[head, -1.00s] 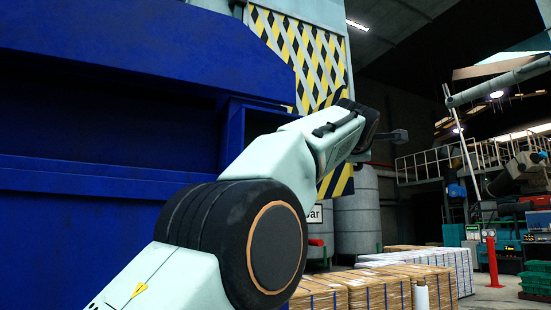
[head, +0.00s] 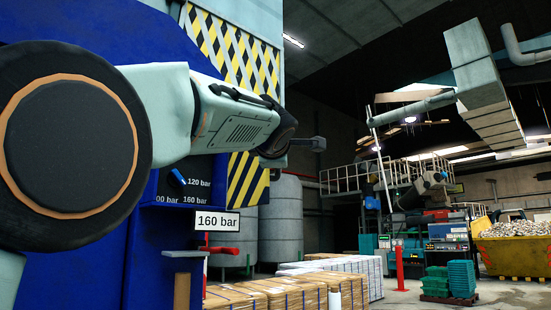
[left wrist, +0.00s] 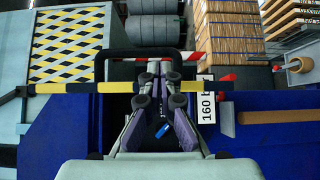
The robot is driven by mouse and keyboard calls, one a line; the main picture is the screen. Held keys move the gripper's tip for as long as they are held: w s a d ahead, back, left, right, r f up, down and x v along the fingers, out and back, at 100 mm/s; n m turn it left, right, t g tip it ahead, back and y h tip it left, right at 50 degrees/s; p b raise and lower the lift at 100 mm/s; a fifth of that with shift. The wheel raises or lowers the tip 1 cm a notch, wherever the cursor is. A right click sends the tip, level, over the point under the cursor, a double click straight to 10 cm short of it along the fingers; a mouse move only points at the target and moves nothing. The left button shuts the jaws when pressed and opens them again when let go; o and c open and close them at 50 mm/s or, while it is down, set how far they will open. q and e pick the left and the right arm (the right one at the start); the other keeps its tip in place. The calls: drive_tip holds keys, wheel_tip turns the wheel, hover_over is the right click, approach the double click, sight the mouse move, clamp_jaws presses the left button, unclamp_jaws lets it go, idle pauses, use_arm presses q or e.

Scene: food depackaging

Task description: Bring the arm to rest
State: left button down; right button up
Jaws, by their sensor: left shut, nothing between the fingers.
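My left arm comes in from the left in the head view, in front of a blue machine (head: 60,25), and reaches right. Its forearm is about level. The fingers cannot be made out clearly there. In the left wrist view my left gripper (left wrist: 158,78) is shut with its fingertips together and nothing between them. A black-and-yellow striped bar (left wrist: 60,88) and a black frame (left wrist: 140,53) cross the picture at the fingers; I cannot tell if they touch. My right gripper is not in view.
A blue knob (head: 176,178) with bar markings and a "160 bar" sign (head: 217,222) are on the machine below the forearm. A red lever (head: 222,250) is beneath. Strapped boxes (head: 265,292), a red post (head: 399,268) and green crates (head: 461,277) stand on the floor at right.

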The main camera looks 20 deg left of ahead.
use_arm(q)
drive_tip(key=w+d+f+m+g+h+b, duration=0.1)
drive_tip(key=w+d+f+m+h, duration=0.15)
drive_tip(key=f+m, duration=0.85)
drive_tip(key=w+d+f+m+g+h+b, duration=0.15)
drive_tip(key=f+m+h, duration=0.35)
drive_tip(key=f, duration=1.3)
drive_tip(key=s+f+m+g+y+b, duration=0.1)
drive_tip(key=s+f+m+g+b, duration=0.3)
drive_tip(key=f, duration=1.4)
drive_tip(key=s+f+m+y+b, duration=0.1)
drive_tip(key=s+f, duration=0.4)
drive_tip(key=f, duration=1.2)
drive_tip(key=s+a+f+g+b, duration=0.2)
drive_tip(key=s+f+b, duration=0.1)
drive_tip(key=s+f, duration=0.8)
drive_tip(key=s+a+f+g+b, duration=0.1)
drive_tip(key=s+f+g+b, duration=0.15)
drive_tip(key=s+f, duration=0.85)
drive_tip(key=s+a+f+g+b, duration=0.1)
drive_tip(key=s+f+g+b, duration=0.5)
drive_tip(key=s+f, duration=1.3)
drive_tip(key=s, duration=0.4)
drive_tip(key=shift+a+f+y, duration=0.3)
drive_tip(key=shift+y, duration=0.05)
